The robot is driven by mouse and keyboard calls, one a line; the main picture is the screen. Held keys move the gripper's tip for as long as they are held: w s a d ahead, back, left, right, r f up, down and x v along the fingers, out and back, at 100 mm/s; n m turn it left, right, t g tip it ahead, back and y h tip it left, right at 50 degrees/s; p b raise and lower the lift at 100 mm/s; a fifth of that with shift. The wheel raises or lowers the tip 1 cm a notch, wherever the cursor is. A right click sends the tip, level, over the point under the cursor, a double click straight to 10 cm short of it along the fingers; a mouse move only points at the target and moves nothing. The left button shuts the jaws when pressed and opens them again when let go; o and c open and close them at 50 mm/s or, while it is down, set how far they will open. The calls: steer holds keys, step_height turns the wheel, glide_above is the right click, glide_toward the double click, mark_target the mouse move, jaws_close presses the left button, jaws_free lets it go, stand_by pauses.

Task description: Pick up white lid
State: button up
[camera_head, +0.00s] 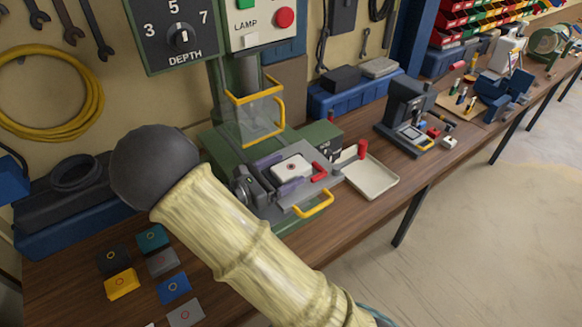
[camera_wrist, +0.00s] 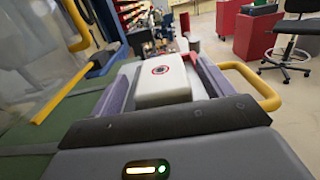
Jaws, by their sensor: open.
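The white lid (camera_head: 293,167) is a square block with a dark ring and red centre on top. It sits on the bed of the green press and shows large in the wrist view (camera_wrist: 160,84). My gripper (camera_head: 291,172) is low at the press, its two purple-grey fingers on either side of the lid. In the wrist view my gripper (camera_wrist: 165,72) is open, with one finger left of the lid and one right. A gap shows at the right finger; contact at the left finger is unclear. My arm hides part of the press front.
A yellow-framed clear guard (camera_head: 257,112) stands behind the lid. A yellow handle (camera_head: 314,204) is at the press front. A cream tray (camera_head: 371,180) lies to the right. Several coloured square blocks, such as the yellow one (camera_head: 122,284), lie on the bench at left.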

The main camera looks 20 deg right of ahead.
steer(key=shift+w+d, duration=0.15)
steer(key=shift+d, duration=0.2)
steer(key=shift+a, duration=0.2)
steer(key=shift+d, duration=0.2)
steer(key=shift+s, duration=0.2)
steer(key=c, duration=1.1)
steer(key=shift+o, duration=0.2)
steer(key=shift+a, duration=0.1)
